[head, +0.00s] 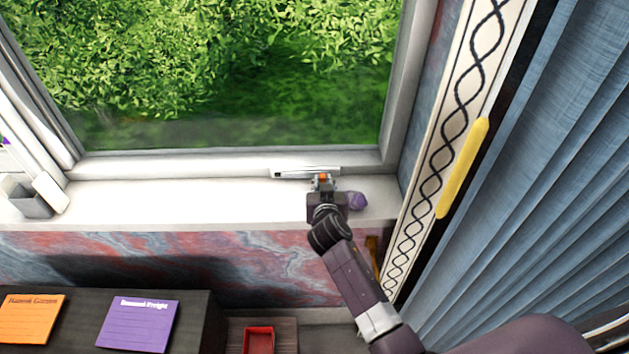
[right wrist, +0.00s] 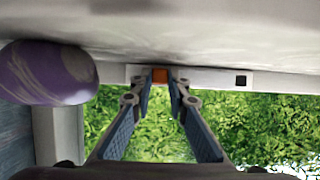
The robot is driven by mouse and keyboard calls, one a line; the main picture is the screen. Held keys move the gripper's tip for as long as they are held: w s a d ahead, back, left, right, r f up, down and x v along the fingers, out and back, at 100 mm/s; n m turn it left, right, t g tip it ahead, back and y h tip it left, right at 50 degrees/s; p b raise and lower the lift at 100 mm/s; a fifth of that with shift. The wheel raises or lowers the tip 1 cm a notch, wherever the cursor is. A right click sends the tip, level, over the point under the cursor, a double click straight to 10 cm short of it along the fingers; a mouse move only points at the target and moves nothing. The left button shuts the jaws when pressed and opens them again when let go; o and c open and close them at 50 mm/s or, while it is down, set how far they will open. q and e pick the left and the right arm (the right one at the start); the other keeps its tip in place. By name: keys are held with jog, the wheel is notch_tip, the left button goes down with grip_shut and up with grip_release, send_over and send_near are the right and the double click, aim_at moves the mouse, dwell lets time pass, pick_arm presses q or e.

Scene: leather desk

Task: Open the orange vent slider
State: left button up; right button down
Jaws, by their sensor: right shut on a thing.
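The vent (head: 290,173) is a white strip on the bottom of the window frame, with a dark mark near its left end. Its orange slider (head: 323,176) is toward the strip's right part. My right gripper (head: 321,184) reaches the slider from the front and is shut on it. In the right wrist view, which is turned upside down, the orange slider (right wrist: 160,75) sits between the two fingertips (right wrist: 160,80). A black square (right wrist: 241,80) shows on the strip to the right there. My left gripper is in neither view.
A purple rounded object (head: 357,201) lies on the sill just right of my right gripper; it also shows in the right wrist view (right wrist: 45,75). A grey container (head: 30,200) stands at the sill's left end. The sill's middle (head: 180,200) is clear. Blue curtains (head: 550,150) hang at right.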

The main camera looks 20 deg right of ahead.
jog(key=c, duration=1.8)
grip_release()
jog(key=shift+c, duration=0.2)
jog(key=v, duration=1.2)
jog(key=shift+f, duration=0.1)
